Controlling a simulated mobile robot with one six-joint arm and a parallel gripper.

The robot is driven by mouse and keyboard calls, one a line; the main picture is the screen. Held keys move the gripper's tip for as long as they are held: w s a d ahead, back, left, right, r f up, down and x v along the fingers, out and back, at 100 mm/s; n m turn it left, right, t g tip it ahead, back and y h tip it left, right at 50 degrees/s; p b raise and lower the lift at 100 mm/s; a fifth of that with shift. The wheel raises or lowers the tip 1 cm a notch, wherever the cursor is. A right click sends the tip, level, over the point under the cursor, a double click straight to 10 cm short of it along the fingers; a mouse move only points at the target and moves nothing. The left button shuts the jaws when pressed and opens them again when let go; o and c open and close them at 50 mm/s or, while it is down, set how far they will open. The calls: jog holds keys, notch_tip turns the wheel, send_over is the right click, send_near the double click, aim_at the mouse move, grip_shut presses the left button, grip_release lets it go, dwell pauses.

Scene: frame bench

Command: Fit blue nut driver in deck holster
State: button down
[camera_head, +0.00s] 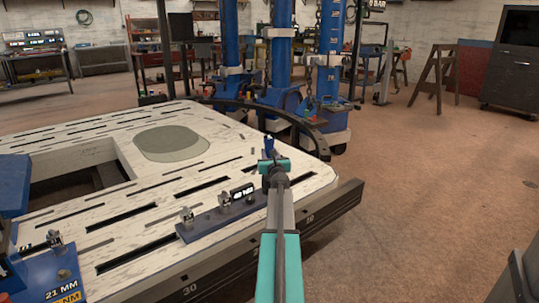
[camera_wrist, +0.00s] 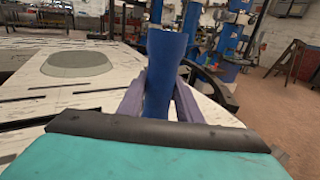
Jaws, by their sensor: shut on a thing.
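The blue nut driver (camera_wrist: 163,75) stands roughly upright between the two purple-grey fingers of my gripper (camera_wrist: 158,102) in the wrist view. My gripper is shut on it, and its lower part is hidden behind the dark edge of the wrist. In the head view a small blue part of the driver (camera_head: 269,143) shows beyond my gripper (camera_head: 270,160), above the right part of the slotted deck. A blue rail (camera_head: 210,226) with several small metal fittings and a dark label lies on the deck, left of my arm. I cannot tell whether it is the holster.
The white slotted deck (camera_head: 100,138) has a rectangular opening and a grey-green round plate (camera_head: 172,143). A dark curved rail (camera_head: 290,116) and blue posts (camera_head: 330,60) with chains stand behind. A blue labelled block (camera_head: 50,265) is at lower left. Open floor lies right.

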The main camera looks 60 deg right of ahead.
jog(key=shift+f+b, duration=2.65)
dwell(1.0)
jog(key=c, duration=1.3)
grip_release()
jog(key=shift+o, duration=0.6)
jog(key=shift+f, duration=0.1)
jog(key=shift+s+a, duration=0.15)
jog(key=shift+a, duration=0.05)
jog(key=p+v, duration=0.1)
jog(key=v, duration=1.2)
jog(key=shift+a+p, duration=0.15)
jog(key=shift+p, duration=0.2)
jog(key=shift+s, duration=0.15)
